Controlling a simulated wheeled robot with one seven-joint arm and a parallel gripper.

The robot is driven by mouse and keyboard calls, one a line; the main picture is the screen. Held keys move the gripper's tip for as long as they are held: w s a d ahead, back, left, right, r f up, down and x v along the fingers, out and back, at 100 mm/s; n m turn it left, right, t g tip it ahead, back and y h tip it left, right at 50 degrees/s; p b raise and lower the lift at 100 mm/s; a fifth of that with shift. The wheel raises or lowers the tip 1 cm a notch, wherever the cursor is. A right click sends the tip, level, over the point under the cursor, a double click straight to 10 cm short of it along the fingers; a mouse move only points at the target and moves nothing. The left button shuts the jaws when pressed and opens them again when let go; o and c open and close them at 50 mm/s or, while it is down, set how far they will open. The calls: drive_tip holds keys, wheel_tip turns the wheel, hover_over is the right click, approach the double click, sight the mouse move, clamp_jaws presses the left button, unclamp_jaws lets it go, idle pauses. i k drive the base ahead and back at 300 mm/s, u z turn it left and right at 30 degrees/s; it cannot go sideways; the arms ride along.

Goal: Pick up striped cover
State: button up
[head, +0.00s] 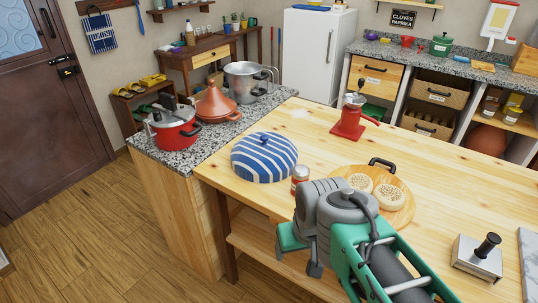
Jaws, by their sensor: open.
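The striped cover (264,158) is a blue and white dome with a small blue knob on top. It sits upright on the near left part of the wooden table (310,125). My gripper (302,256) is at the lower middle of the head view, nearer to me than the cover and to its lower right. It is open and apart from the cover. My grey wrist and green arm hide part of the table's front edge.
A small red-brown jar (299,178) stands close to the cover's right side. A round board (397,211) with two pale breads lies right of it. A red grinder (348,120) stands behind. A red pot (174,128) is on the granite counter at left.

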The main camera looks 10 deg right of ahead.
sight(260, 157)
drive_tip(key=u, duration=0.4)
drive_tip(key=i, duration=0.6)
drive_tip(key=u, duration=1)
drive_tip(key=i, duration=0.9)
drive_tip(key=u, duration=0.25)
